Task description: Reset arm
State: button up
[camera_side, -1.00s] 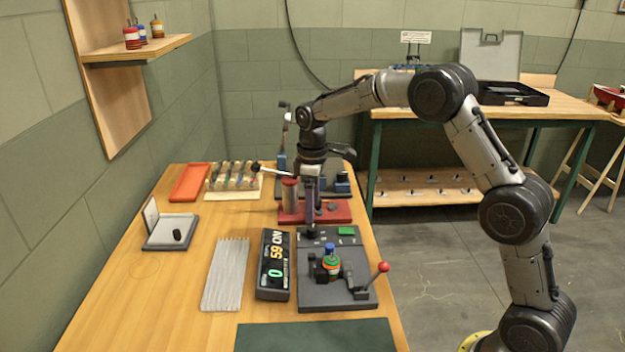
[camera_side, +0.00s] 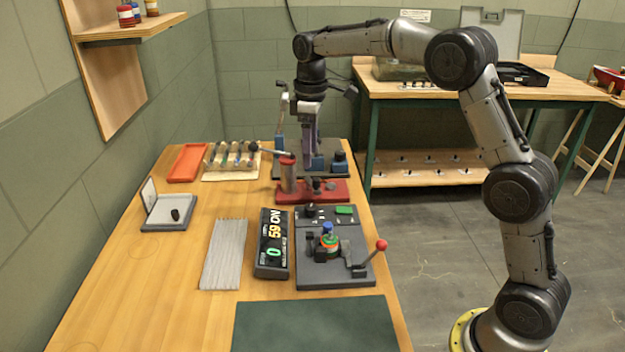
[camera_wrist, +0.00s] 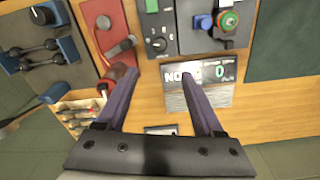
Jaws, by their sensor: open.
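The grey test station (camera_side: 326,275) stands nearer the camera with a green button, a black knob and a red-knobbed lever (camera_side: 381,245). A small thruster with a blue top and green and orange bands (camera_side: 329,242) sits upright on the station. The display box (camera_side: 272,244) beside it reads 59, ON and a green 0.
A ribbed grey pad (camera_side: 224,254), an open case (camera_side: 168,210), a red tray (camera_side: 187,163) and a tool rack (camera_side: 231,161) lie to the left. A blue-parted fixture (camera_side: 340,164) is behind. A dark green mat (camera_side: 315,323) lies in front. A wall shelf (camera_side: 130,27) hangs at upper left.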

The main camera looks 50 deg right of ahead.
jog(key=s+a+r+t, duration=0.2)
jog(key=s+r, duration=0.4)
jog(key=s, duration=0.2)
jog(key=s+a+r+t, duration=0.1)
jog(key=s+a+r, duration=0.1)
jog(key=s+r, duration=0.55)
jog(key=s+f+m+t, duration=0.1)
jog(key=s+f+m, duration=0.2)
jog(key=s+f, duration=0.3)
jog(key=s+a+f+m+t, duration=0.1)
jog(key=s+f+m, duration=0.2)
jog(key=s+f, duration=0.3)
jog(key=s, duration=0.5)
jog(key=shift+s, duration=0.3)
